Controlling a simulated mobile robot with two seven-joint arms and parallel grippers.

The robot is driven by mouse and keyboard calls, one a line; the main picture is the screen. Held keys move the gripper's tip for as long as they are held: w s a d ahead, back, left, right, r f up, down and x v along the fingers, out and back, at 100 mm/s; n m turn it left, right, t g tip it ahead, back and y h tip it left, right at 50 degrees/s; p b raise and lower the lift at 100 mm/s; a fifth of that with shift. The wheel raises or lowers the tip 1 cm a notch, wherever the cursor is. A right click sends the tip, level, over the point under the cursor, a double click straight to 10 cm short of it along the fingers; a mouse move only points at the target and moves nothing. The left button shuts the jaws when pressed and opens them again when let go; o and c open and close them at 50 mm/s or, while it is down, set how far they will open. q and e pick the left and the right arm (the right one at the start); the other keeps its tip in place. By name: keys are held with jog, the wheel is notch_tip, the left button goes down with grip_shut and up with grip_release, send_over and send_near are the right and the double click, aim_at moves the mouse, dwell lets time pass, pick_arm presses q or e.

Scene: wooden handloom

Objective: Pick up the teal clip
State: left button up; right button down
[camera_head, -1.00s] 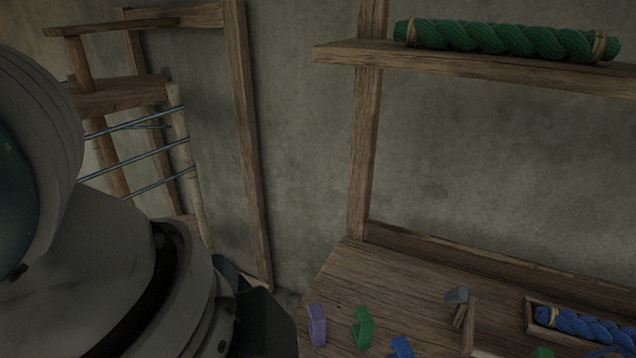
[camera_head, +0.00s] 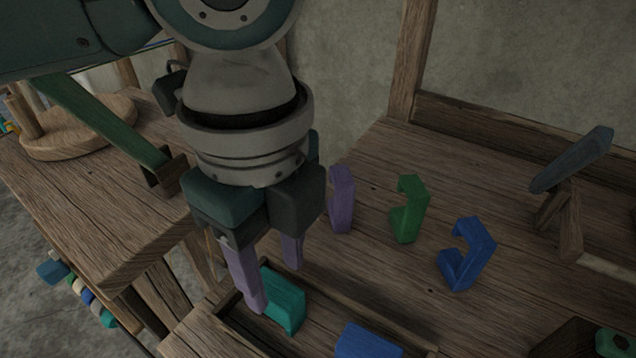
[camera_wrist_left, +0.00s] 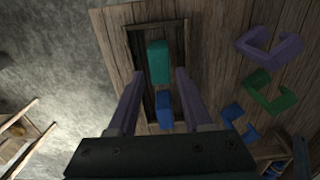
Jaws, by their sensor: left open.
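The teal clip (camera_head: 285,303) lies in a shallow wooden tray (camera_head: 390,322) at the bottom of the head view. It also shows in the left wrist view (camera_wrist_left: 158,60), near the tray's far end. My left gripper (camera_head: 274,285) points down over the tray, with its two purple-grey fingers spread and nothing held. In the wrist view the clip lies between and beyond the fingertips. One finger overlaps the clip's left edge in the head view; I cannot tell whether they touch. My right gripper is not in view.
A blue block (camera_head: 366,342) lies in the same tray, beside the teal clip. A purple clip (camera_head: 341,203), a green clip (camera_head: 411,212) and a blue clip (camera_head: 468,256) stand on the bench behind. A grey-bladed tool on a wooden stand (camera_head: 572,165) is at the right.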

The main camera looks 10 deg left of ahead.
aim_at(274, 288)
pick_arm(q)
jog(key=f, duration=0.2)
jog(key=f+b, duration=0.1)
jog(key=f, duration=0.2)
jog(key=shift+a+f, duration=0.2)
jog(key=shift+f, duration=0.05)
grip_shut()
